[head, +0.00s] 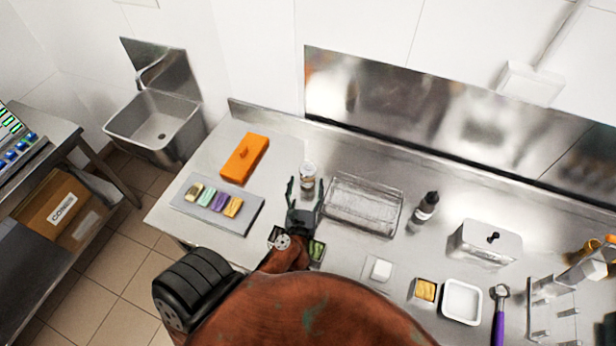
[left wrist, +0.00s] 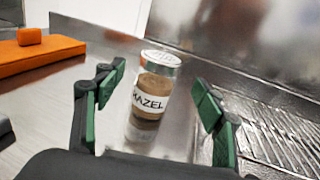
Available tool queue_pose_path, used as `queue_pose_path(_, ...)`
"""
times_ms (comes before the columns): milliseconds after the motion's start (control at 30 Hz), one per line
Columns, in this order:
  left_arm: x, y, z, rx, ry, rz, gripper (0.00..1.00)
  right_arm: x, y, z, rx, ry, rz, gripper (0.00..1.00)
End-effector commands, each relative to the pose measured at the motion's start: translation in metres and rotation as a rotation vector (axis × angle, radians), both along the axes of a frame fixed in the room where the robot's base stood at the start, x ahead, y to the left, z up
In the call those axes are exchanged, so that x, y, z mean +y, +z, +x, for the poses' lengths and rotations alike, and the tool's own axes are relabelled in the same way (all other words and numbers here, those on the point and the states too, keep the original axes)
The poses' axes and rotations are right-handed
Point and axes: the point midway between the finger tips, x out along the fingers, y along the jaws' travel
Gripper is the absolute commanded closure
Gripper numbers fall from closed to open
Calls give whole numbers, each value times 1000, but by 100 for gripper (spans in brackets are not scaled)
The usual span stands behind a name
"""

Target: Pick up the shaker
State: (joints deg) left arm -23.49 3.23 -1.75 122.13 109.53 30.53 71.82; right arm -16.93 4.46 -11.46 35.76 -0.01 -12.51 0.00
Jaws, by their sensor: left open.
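The shaker (head: 308,172) is a small clear jar with a silver lid and brown contents. It stands upright on the steel counter, near the back. In the left wrist view the shaker (left wrist: 150,97) has a white label reading "HAZEL", partly cut at its edge. My left gripper (head: 305,189) is open, with its green-padded fingers pointing at the shaker. In the left wrist view the jar shows between the two fingers, with a gap on each side, so neither pad touches it. My right gripper is not in view.
An orange block with a knob (head: 244,158) and a grey tray of coloured pieces (head: 188,207) lie left of the shaker. A clear ribbed tray (head: 362,204) sits close on its right. A dark bottle (head: 425,207) and lidded steel box (head: 484,243) stand farther right.

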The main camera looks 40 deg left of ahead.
Motion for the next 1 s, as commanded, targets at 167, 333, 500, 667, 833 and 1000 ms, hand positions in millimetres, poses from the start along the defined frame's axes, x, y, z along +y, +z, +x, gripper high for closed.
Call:
queue_pose_path(167, 14, 3, 22, -2, -1, 2, 36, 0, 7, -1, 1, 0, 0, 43)
queue_pose_path(333, 27, 2, 44, 0, 0, 1, 36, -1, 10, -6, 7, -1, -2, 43)
queue_pose_path(500, 33, 1, 51, -1, 1, 1, 36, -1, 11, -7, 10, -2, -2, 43)
queue_pose_path(667, 33, 0, 51, 0, 1, 0, 36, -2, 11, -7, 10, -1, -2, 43)
queue_pose_path(833, 33, 1, 51, 0, 1, 0, 45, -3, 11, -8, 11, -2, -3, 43)
queue_pose_path(1000, 33, 1, 51, 0, 1, 0, 57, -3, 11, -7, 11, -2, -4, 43)
